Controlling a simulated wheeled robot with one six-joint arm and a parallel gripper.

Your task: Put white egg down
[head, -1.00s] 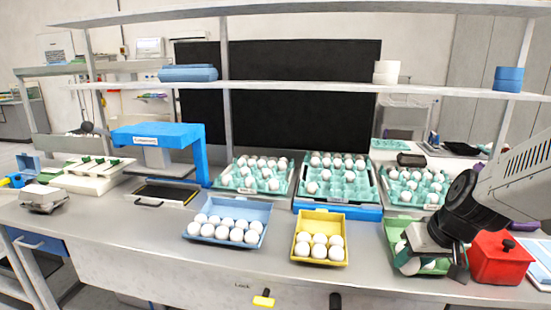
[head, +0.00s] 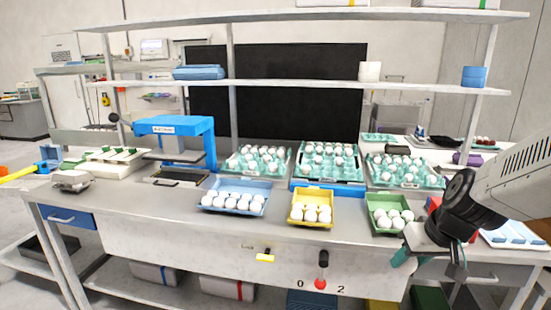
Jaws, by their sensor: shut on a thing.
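My gripper (head: 428,258) is at the right, at the front edge of the bench, pointing down. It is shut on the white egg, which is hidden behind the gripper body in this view. The green tray (head: 371,225) stands just left of my gripper with several white eggs (head: 395,215) in it. The yellow tray (head: 294,220) and the blue tray (head: 204,208) farther left also hold several white eggs each. My gripper is apart from these two.
Teal egg cartons with white eggs (head: 257,158) stand behind the trays. A red box (head: 434,204) is partly hidden behind my arm. A blue stand (head: 177,126) is at the left. A shelf (head: 300,85) runs above. Bare bench lies between the blue and yellow trays.

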